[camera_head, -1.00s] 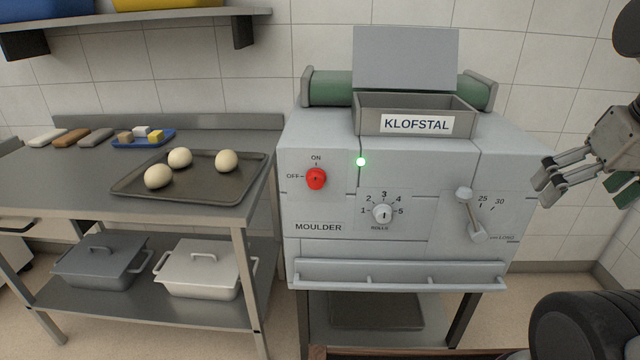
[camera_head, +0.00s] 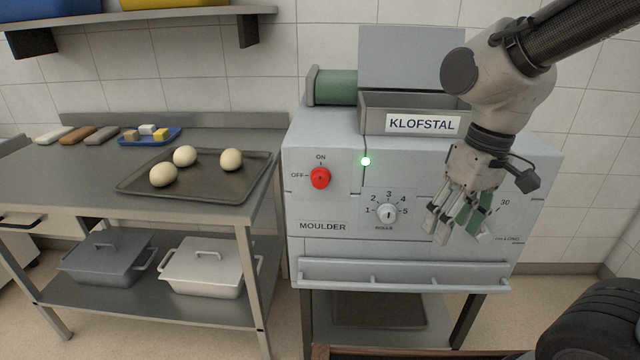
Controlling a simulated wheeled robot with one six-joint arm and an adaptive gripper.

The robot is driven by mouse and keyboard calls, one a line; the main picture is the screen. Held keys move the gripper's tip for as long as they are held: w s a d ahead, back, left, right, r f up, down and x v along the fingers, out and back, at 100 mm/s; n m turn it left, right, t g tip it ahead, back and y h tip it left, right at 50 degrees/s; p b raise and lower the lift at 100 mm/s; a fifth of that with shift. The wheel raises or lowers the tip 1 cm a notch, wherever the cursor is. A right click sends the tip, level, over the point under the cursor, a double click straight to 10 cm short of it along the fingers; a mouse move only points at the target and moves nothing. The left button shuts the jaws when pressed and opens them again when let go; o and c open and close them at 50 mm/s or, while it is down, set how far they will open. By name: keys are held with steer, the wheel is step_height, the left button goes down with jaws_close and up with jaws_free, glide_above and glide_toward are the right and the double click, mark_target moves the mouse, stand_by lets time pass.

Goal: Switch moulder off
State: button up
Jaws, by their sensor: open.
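The moulder (camera_head: 340,245) is a light grey machine labelled MOULDER and KLOFSTAL. Its red rotary switch (camera_head: 320,178) is on the upper left of the front, with ON marked above it and OFF to its left. The knob's pointer is hard to make out. A green lamp (camera_head: 365,161) beside it is lit. My gripper (camera_head: 449,225) is open and empty in front of the right part of the panel, pointing down, to the right of the switch and apart from it. It and my arm hide most of the lever on the right.
A white rolls dial (camera_head: 387,213) sits between the switch and my gripper. A rail (camera_head: 400,273) runs along the machine's lower front. To the left, a steel table (camera_head: 75,185) bears a tray (camera_head: 235,195) with dough balls. The space before the switch is clear.

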steer(key=w+a+f+m+t+y, duration=0.1)
steer(key=a+f+t, duration=0.1)
steer(key=a+f, duration=0.65)
steer(key=a+f+m+t+y, duration=0.15)
steer(key=a+f, duration=0.25)
steer(key=a, duration=1)
steer(key=w+a+f+m+t+y, duration=0.1)
steer(key=a+f+m+t, duration=0.1)
steer(key=a+f, duration=0.65)
steer(key=m+t+h, duration=0.7)
steer(key=m+t, duration=0.4)
steer(key=t, duration=0.2)
glide_toward(320, 182)
steer(key=w, duration=0.2)
steer(key=shift+g, duration=0.25)
steer(key=w, duration=0.3)
steer(key=w+d, duration=0.1)
steer(key=w, duration=0.1)
steer(key=shift+w+r, duration=0.3)
steer(key=shift+w, duration=0.75)
